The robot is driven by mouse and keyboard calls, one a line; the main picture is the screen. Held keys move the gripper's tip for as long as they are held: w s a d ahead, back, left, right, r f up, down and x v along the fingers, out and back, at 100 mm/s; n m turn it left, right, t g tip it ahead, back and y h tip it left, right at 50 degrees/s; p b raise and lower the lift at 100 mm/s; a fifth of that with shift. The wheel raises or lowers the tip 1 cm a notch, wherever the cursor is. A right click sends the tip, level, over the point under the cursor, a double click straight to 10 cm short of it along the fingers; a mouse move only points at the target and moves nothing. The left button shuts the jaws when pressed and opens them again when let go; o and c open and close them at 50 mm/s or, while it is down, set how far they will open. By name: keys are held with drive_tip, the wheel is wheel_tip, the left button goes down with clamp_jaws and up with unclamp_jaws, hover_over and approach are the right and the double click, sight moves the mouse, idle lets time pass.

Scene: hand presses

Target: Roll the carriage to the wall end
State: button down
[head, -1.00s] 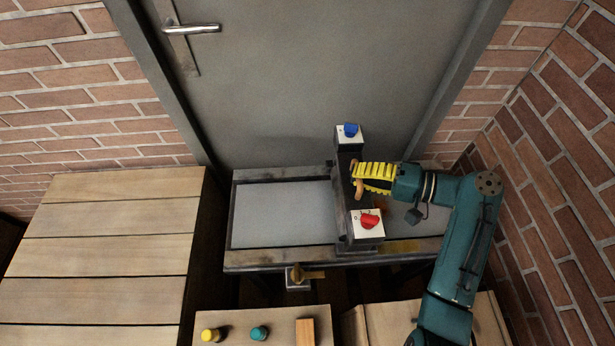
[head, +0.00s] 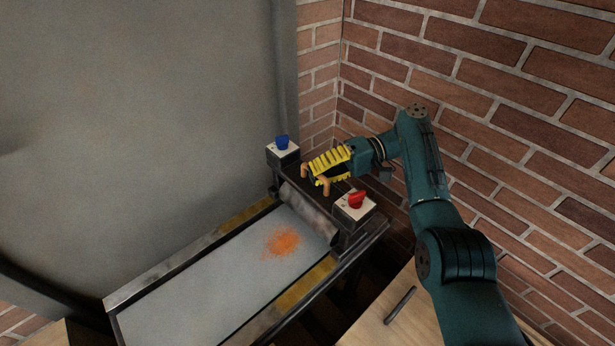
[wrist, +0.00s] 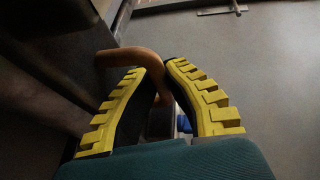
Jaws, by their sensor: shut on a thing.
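The carriage (head: 309,213) is a dark beam with a grey roller across the press bed (head: 190,300). It stands at the bed's end nearest the brick wall. A blue knob (head: 282,142) and a red knob (head: 357,199) sit on white blocks at its two ends. My gripper (head: 317,174), with yellow ribbed fingers, is shut on the carriage's copper-brown handle (head: 325,188). In the wrist view the handle (wrist: 124,57) passes between the two fingers (wrist: 159,75); part of it is hidden by them.
A brick wall (head: 470,110) rises close to the right of my arm. A grey door (head: 140,120) stands behind the bed. An orange patch (head: 284,242) lies on the bed just left of the roller. A wooden top (head: 385,322) with a dark bar is in front.

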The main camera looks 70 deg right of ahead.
drive_tip(key=shift+f, duration=0.1)
drive_tip(key=c, duration=1.4)
unclamp_jaws()
drive_tip(key=shift+d, duration=0.2)
drive_tip(key=o, duration=0.8)
wheel_tip(320, 180, up, 8)
drive_tip(key=shift+a+f, duration=0.1)
drive_tip(key=shift+f, duration=0.15)
drive_tip(key=shift+d+r, duration=0.2)
drive_tip(key=shift+r, duration=1.05)
drive_tip(key=c, duration=0.8)
drive_tip(key=shift+o, duration=0.2)
drive_tip(key=shift+s+a+r, duration=0.1)
drive_tip(key=shift+a+r, duration=0.05)
